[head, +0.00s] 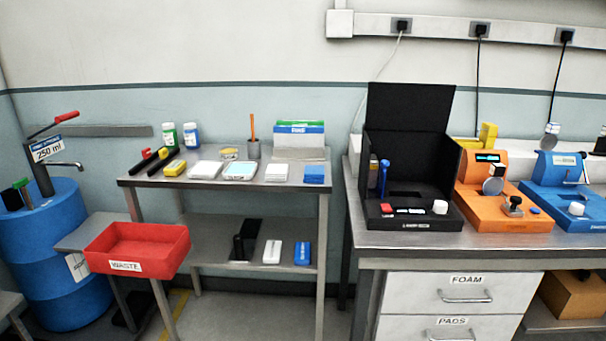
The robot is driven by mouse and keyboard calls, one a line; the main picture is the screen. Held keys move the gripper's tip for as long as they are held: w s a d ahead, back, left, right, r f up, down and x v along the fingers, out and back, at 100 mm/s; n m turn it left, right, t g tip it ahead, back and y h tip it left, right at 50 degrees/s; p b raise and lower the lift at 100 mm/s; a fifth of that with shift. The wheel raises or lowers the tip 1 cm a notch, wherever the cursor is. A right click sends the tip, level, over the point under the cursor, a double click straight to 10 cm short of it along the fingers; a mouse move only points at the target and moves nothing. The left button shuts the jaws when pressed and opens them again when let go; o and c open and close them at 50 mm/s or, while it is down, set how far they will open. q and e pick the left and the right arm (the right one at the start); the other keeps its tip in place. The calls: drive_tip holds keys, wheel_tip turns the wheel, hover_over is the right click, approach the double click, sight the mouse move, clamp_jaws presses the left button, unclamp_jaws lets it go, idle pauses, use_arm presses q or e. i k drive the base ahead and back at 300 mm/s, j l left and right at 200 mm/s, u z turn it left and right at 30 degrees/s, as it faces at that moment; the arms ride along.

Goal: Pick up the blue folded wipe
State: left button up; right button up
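A small flat blue block that looks like the folded wipe (314,175) lies at the right front end of the top of the grey metal side table (240,183). It lies to the right of a white folded pad (276,174), with a gap between them. Neither of my grippers is in view, and nothing is touching the blue wipe.
Pads, bottles and black-handled tools share the tabletop. A blue item (303,252) is on the shelf below. A red waste tray (137,248) stands at front left, a blue drum (62,245) behind it. A workbench (480,240) with a black open case (409,100) stands right.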

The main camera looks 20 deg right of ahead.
sight(312, 173)
drive_tip(key=i+u, duration=0.1)
drive_tip(key=i, duration=0.45)
drive_tip(key=i+l+u, duration=0.15)
drive_tip(key=i, duration=0.4)
